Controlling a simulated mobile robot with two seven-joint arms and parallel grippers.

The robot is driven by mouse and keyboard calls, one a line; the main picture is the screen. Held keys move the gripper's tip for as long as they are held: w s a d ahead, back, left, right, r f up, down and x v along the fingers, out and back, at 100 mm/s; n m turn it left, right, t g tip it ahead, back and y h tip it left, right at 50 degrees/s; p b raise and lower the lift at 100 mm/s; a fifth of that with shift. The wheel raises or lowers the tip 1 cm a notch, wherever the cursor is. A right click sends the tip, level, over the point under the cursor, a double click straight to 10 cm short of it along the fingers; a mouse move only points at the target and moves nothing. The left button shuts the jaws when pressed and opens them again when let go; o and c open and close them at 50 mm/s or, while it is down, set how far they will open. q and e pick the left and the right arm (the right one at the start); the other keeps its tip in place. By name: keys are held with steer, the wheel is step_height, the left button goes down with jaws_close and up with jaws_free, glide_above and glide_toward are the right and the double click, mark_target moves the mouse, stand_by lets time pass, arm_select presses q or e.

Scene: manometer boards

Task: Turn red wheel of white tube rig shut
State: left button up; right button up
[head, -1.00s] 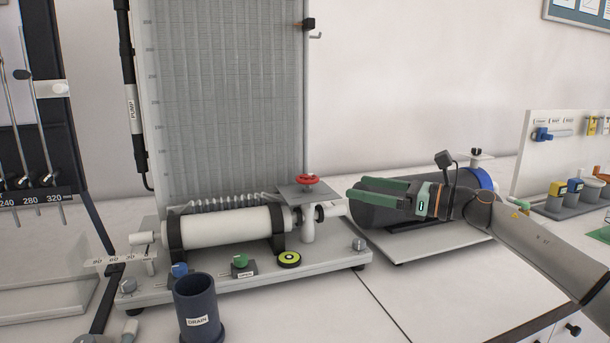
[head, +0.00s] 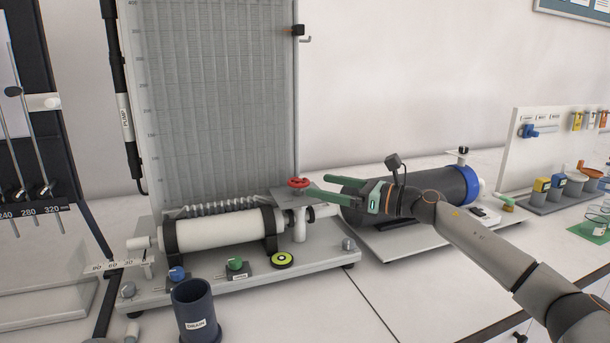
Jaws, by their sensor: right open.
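The red wheel (head: 298,183) sits on a small grey plate above the right end of the white tube (head: 220,229), which lies level on its rig (head: 318,256). My right gripper (head: 314,186) comes in from the right with its green fingers open. Its fingertips are beside the wheel's right edge. I cannot tell whether they touch it or lie around it. My left gripper is not in view.
A tall ribbed board (head: 215,100) stands behind the rig. A dark drain cup (head: 194,312) stands in front. A dark cylinder (head: 440,184) on a base lies behind my right gripper. The bench front right of the rig is clear.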

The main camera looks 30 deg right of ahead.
mark_target(309, 183)
steer(key=p+x, duration=0.1)
steer(key=x, duration=0.3)
steer(key=shift+w+a+r, duration=0.15)
steer(key=shift+w, duration=0.05)
steer(key=shift+w+a+p, duration=0.3)
steer(key=shift+w+p, duration=0.05)
steer(key=shift+w, duration=0.2)
steer(key=shift+c, duration=0.2)
